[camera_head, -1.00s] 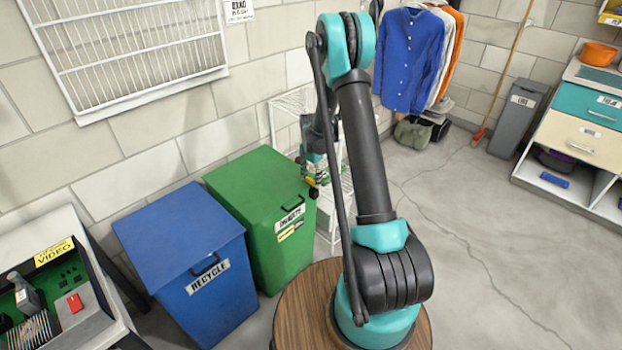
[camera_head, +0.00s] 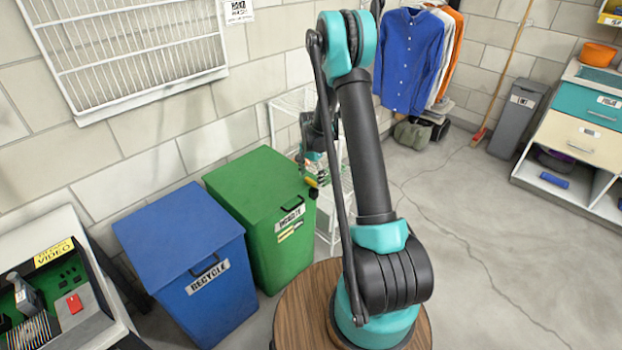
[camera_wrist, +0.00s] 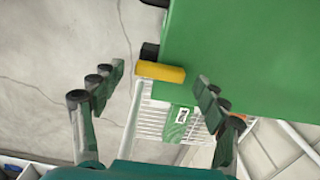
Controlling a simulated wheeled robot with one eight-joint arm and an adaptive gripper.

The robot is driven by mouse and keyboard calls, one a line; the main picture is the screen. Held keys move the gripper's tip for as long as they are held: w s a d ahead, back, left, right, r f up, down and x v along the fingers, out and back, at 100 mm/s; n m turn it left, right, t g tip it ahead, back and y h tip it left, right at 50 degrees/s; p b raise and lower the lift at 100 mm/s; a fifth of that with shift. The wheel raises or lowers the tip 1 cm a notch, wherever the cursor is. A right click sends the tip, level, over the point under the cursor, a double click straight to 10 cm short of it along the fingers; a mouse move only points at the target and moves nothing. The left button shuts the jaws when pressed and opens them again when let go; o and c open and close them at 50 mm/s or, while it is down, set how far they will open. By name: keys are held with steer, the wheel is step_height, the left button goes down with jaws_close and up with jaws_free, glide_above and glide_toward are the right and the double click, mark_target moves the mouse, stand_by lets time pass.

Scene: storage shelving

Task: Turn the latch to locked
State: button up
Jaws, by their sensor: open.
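The latch appears as a yellow bar (camera_wrist: 161,71) with a black piece (camera_wrist: 150,51) beside it, at the edge of the green bin (camera_wrist: 240,45). In the head view the small yellow part (camera_head: 311,182) shows at the right corner of the green bin (camera_head: 262,205). My gripper (camera_wrist: 160,76) is open, its two fingers spread to the left and right of the yellow bar in the wrist view. I cannot tell how far the fingertips are from it in depth. In the head view my gripper (camera_head: 313,166) is small and partly hidden behind my arm.
A white wire rack (camera_wrist: 155,119) stands beside the green bin, with a labelled green item (camera_wrist: 180,117) on or by it. A blue recycle bin (camera_head: 190,245) stands left of the green one. Open floor (camera_head: 480,230) lies to the right.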

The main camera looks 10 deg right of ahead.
mark_target(312, 181)
step_height(312, 181, up, 11)
stand_by(0.4)
steer(key=shift+r, duration=0.1)
steer(key=s+d+r+n+t, duration=0.1)
steer(key=s+r+n, duration=0.25)
steer(key=s, duration=0.45)
steer(key=s+d+r+n+t, duration=0.15)
steer(key=s+r, duration=0.25)
steer(key=s, duration=0.5)
steer(key=s+d+f+n+t, duration=0.1)
steer(key=s+n, duration=0.5)
steer(key=s, duration=1)
steer(key=shift+f+t, duration=0.35)
steer(key=shift+f, duration=0.2)
steer(key=shift+s, duration=0.1)
